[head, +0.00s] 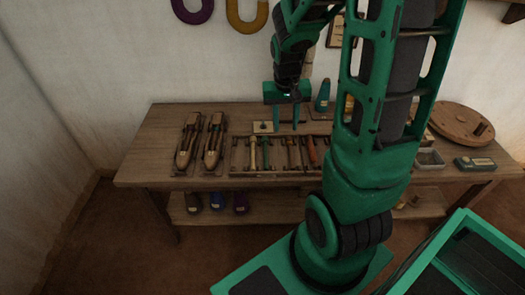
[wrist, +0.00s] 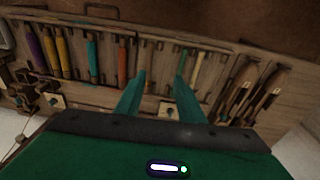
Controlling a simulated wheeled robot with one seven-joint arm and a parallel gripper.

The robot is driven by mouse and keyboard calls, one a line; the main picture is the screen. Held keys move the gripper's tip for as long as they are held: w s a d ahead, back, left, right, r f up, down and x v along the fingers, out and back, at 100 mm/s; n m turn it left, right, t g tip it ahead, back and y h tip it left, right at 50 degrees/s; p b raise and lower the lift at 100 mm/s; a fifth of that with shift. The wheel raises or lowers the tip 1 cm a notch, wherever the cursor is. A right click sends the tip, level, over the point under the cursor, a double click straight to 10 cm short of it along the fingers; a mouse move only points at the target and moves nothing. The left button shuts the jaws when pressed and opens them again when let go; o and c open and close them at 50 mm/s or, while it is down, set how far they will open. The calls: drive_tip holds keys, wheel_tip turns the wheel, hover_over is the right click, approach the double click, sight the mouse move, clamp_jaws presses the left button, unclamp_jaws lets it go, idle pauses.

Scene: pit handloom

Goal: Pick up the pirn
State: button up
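Several pirns lie side by side in a slotted wooden rack (head: 238,170) on the workbench. In the head view a cream pirn (head: 253,153) and a red-orange one (head: 312,151) show. My gripper (head: 286,128) hangs fingers down over the rack, open and empty. In the wrist view its fingers (wrist: 160,82) are apart, with rack between them; the red pirn is just left of them. My arm hides the rack's right part in the head view.
Two wooden shuttles (head: 187,142) (head: 213,142) lie left of the rack. A round wooden disc (head: 462,122), a small tray (head: 430,157) and a dark green box (head: 475,164) are at the right. Coloured items (head: 216,201) lie on the lower shelf. The bench's left end is clear.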

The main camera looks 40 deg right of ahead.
hover_over(265, 152)
drive_tip(key=s, duration=0.2)
wheel_tip(265, 152, down, 8)
drive_tip(key=f, duration=0.1)
drive_tip(key=shift+t+y, duration=0.3)
drive_tip(key=shift+w+f, duration=0.3)
drive_tip(key=shift+f, duration=1.45)
drive_tip(key=shift+w+f, duration=0.35)
drive_tip(key=shift+f, duration=1.4)
drive_tip(key=shift+w+f, duration=0.3)
drive_tip(key=shift+f, duration=1.45)
clamp_jaws()
